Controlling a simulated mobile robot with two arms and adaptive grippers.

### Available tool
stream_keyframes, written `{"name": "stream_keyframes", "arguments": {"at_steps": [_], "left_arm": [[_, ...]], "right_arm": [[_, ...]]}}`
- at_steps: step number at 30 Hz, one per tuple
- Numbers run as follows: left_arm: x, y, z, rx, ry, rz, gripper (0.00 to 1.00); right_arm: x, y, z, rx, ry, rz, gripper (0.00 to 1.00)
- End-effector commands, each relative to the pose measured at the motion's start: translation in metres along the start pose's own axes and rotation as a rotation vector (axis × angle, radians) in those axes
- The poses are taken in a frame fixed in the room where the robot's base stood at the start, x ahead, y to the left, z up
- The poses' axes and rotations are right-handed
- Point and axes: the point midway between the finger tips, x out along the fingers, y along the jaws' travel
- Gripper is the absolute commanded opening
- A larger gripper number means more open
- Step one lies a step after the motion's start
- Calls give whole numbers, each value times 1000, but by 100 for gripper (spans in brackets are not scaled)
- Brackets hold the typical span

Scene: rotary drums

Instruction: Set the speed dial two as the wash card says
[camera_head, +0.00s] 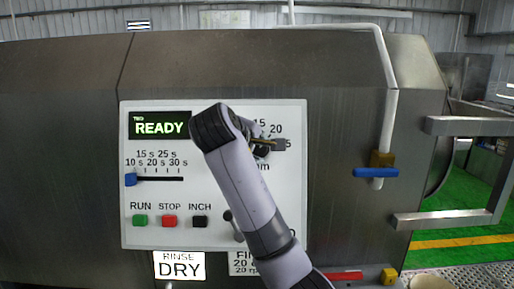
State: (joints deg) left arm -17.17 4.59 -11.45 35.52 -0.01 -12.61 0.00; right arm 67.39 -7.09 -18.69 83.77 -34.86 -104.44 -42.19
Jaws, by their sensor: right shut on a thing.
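The white control panel (215,240) is on the steel drum housing. A rotary speed dial, with marks 15, 20 and 25 partly showing, is at its upper right; my right arm and gripper cover most of it. My right gripper (262,146) is at the dial and shut on its knob, which is mostly hidden, so its pointed setting cannot be read. A white card (241,264) below the panel shows "FI", "20" and "20 rp", with its right part behind my arm. My left gripper is not in view.
The display (160,126) reads READY. A blue slider (130,180) and green, red and black buttons sit at left. A RINSE DRY sign (179,265) hangs below. A blue-handled valve (376,173) on a white pipe and steel brackets (470,126) stand at right.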

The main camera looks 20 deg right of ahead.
Motion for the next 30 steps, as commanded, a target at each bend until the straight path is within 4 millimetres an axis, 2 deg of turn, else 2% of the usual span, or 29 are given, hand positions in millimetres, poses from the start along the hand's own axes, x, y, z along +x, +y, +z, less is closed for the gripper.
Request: {"name": "stream_keyframes", "arguments": {"at_steps": [9,23,24,30], "left_arm": [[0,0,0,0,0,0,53],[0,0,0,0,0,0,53],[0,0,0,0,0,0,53],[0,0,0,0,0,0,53]], "right_arm": [[1,-2,0,90,-2,-39,5],[1,-2,1,102,-3,-44,5],[1,-2,1,102,-3,-44,34],[1,-1,0,102,-2,-42,47]]}}
